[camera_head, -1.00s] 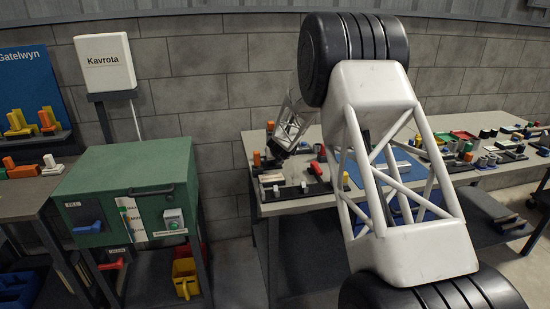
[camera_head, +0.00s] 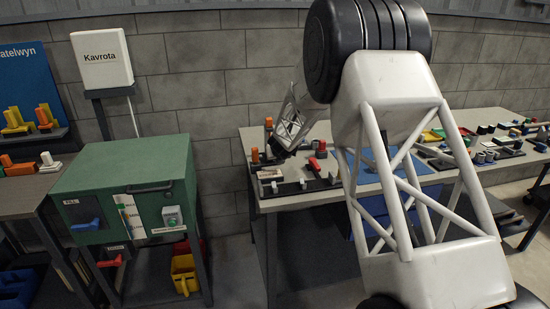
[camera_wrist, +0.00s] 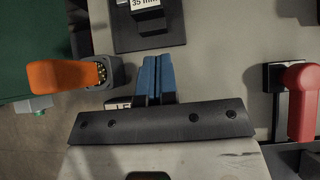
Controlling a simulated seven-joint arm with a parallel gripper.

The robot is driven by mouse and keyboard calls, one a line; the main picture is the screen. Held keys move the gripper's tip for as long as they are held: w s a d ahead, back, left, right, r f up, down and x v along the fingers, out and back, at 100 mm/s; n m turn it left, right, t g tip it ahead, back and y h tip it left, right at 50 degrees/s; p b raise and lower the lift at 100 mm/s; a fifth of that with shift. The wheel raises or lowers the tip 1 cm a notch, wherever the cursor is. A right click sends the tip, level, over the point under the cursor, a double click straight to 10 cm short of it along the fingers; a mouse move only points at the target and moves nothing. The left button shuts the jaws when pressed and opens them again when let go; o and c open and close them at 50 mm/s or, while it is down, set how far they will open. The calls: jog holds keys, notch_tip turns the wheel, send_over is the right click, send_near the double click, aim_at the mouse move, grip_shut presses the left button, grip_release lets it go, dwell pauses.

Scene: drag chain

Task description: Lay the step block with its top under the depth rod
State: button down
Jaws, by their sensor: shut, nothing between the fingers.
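My gripper (camera_wrist: 155,78) shows in the wrist view as two blue fingers pressed together, with nothing between them. It hangs over the grey bench top (camera_wrist: 215,60). Just beyond the fingertips, at the top edge, a block marked "35 mm" (camera_wrist: 150,6) stands on a dark base (camera_wrist: 125,38); the frame cuts it off. I cannot tell whether it is the step block. In the head view, the wrist end (camera_head: 284,143) is over the bench's left end, its fingers too small to make out. I cannot pick out the depth rod.
An orange-handled part (camera_wrist: 65,75) lies left of my fingers, near the bench edge. A red part (camera_wrist: 300,100) stands to the right. In the head view, a black rail with grey posts (camera_head: 303,188) lies at the bench front. A green cabinet (camera_head: 120,175) stands to the left.

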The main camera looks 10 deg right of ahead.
jog(key=v, duration=0.8)
jog(key=shift+s+r, duration=0.2)
jog(key=shift+s, duration=0.1)
jog(key=s+a+r+n+g+y, duration=0.1)
jog(key=s+a+r+n, duration=0.1)
jog(key=s+r+n, duration=0.5)
jog(key=s+a+r+n+g, duration=0.1)
jog(key=s+a+r+n, duration=0.3)
jog(key=s, duration=0.7)
jog(key=s+a+r+n+g+y, duration=0.1)
jog(key=s+r+n, duration=0.1)
jog(key=s+n, duration=0.6)
jog(key=s+n+g+h, duration=0.1)
jog(key=s+n, duration=0.7)
jog(key=s, duration=0.8)
jog(key=s+d+n+g+h, duration=0.1)
jog(key=s+n, duration=0.7)
jog(key=s, duration=0.9)
jog(key=shift+d+f+n+g, duration=0.25)
jog(key=shift+n+g, duration=0.05)
jog(key=shift+g, duration=0.4)
